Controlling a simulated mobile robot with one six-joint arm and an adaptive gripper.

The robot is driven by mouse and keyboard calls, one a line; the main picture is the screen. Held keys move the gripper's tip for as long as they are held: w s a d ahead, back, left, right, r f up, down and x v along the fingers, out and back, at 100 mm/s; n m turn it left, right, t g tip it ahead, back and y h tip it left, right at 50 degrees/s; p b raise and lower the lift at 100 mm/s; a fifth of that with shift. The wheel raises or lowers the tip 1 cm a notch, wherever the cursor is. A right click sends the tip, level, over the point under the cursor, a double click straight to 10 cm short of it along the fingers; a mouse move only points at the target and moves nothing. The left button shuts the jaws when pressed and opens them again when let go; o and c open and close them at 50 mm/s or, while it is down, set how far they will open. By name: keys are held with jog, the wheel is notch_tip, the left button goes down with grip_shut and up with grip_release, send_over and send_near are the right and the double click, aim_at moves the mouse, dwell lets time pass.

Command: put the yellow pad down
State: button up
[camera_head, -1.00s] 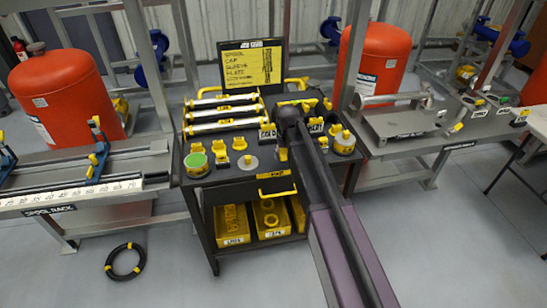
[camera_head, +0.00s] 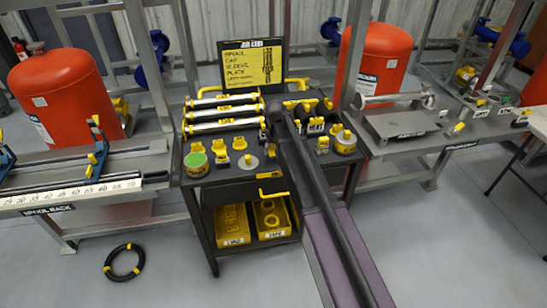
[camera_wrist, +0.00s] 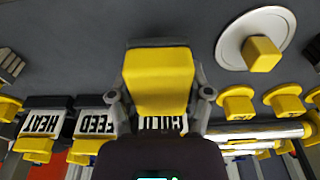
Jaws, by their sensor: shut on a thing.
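The yellow pad (camera_wrist: 158,80) is between the two fingers of my gripper (camera_wrist: 160,96) in the wrist view, with a dark edge along its far side. My gripper is shut on it. A white COLD label shows partly behind the pad, cut off by my gripper. I cannot tell whether the pad touches the surface of the black cart (camera_head: 225,178). In the head view my own arm hides the gripper and most of what is around it.
HEAT (camera_wrist: 40,124) and FEED (camera_wrist: 97,123) labels with yellow blocks stand left in the wrist view. A white disc with a yellow knob (camera_wrist: 262,53) lies right. Several yellow-ended rods (camera_head: 222,113) lie at the cart's back left. Dark bare surface lies beyond the pad.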

aim_at(274, 156)
jog(key=shift+f+b, duration=1.15)
jog(key=shift+f, duration=0.3)
jog(key=shift+f, duration=0.2)
jog(key=o, duration=1.1)
jog(key=shift+r, duration=0.25)
jog(key=r+p, duration=0.4)
jog(key=s+r+p, duration=0.1)
jog(key=r+p, duration=0.6)
jog(key=p, duration=0.1)
jog(key=shift+s+d+r, duration=0.25)
jog(key=shift+r, duration=0.15)
